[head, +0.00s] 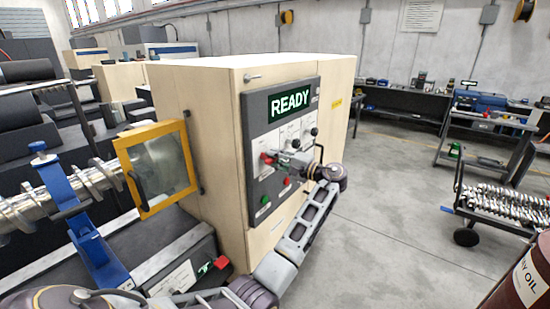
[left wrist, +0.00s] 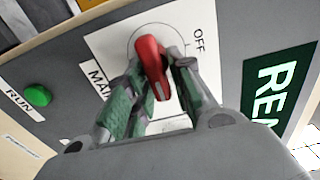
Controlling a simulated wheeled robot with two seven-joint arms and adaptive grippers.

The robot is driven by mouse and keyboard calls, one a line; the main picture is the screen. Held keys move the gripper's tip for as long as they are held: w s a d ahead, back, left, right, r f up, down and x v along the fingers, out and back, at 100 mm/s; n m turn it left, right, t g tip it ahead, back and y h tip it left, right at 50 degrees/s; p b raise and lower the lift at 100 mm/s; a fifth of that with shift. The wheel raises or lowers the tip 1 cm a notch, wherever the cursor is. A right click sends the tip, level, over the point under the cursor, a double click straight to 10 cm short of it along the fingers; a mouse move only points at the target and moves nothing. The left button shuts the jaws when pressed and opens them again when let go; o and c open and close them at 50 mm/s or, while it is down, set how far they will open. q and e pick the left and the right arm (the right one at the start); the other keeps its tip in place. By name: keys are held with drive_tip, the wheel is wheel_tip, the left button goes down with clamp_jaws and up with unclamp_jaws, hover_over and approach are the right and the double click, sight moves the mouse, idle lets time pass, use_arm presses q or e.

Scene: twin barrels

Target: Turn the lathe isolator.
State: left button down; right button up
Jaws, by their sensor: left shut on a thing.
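The isolator's red handle (head: 265,157) is on the grey control panel (head: 258,125) of the beige lathe cabinet, below a lit READY display (head: 290,103). The handle (left wrist: 152,65) also shows in the left wrist view, on a white plate with a ring; a partly covered label starting "MAI" and an OFF label are beside it. My left gripper (head: 275,158) is at the handle, its arm crossing in front of the panel. In the left wrist view its green-padded fingers (left wrist: 157,72) lie on both sides of the handle, shut on it. My right gripper is not in view.
A green RUN button (left wrist: 38,96) and a red button (head: 287,181) are close by. A black knob (head: 314,131) is right of the handle. The yellow-framed guard (head: 158,168) is at left.

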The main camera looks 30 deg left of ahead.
use_arm(q)
drive_tip(key=c, duration=1.4)
unclamp_jaws()
drive_tip(key=shift+c, duration=0.2)
drive_tip(key=shift+w, duration=0.1)
drive_tip(key=shift+d, duration=0.15)
drive_tip(key=d, duration=1.1)
drive_tip(key=shift+s+d, duration=0.4)
drive_tip(key=shift+s, duration=0.05)
